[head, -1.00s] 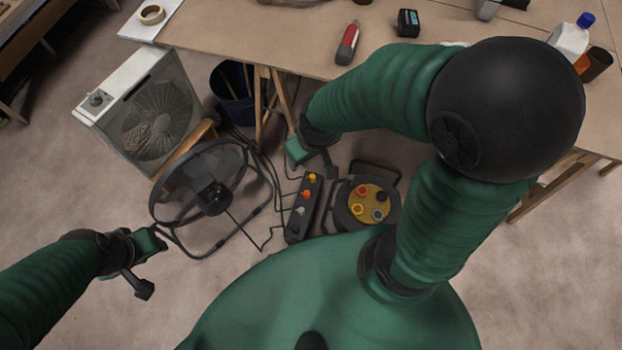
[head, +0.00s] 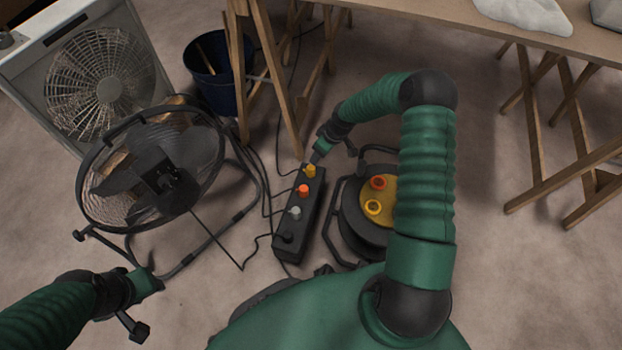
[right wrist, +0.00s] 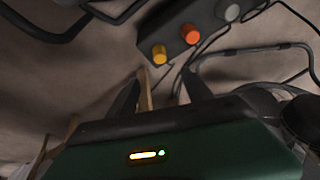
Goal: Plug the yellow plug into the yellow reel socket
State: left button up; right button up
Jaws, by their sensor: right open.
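The yellow plug (head: 310,171) sits at the far end of a black power strip (head: 310,215); it also shows in the right wrist view (right wrist: 159,54). The black cable reel (head: 352,222) stands right of the strip. My right gripper (head: 315,157) is just beyond the yellow plug. In the right wrist view its fingers (right wrist: 160,88) are apart and empty, with the plug ahead of them. My left gripper (head: 154,285) is low at left; its jaws are unclear.
An orange plug (head: 304,189) and a grey plug (head: 295,212) sit in the strip close to the yellow one. A black floor fan (head: 150,170) stands left, with cables running across to the strip. A blue bucket (head: 215,88) and wooden trestle legs (head: 262,90) stand behind.

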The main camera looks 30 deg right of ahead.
jog(key=b+x, duration=0.7)
jog(key=x, duration=0.4)
jog(key=shift+w+a+f, duration=0.1)
jog(key=shift+a+f, duration=0.05)
jog(key=b+x, duration=0.5)
jog(key=shift+d+f, duration=0.25)
jog(key=shift+r, duration=0.2)
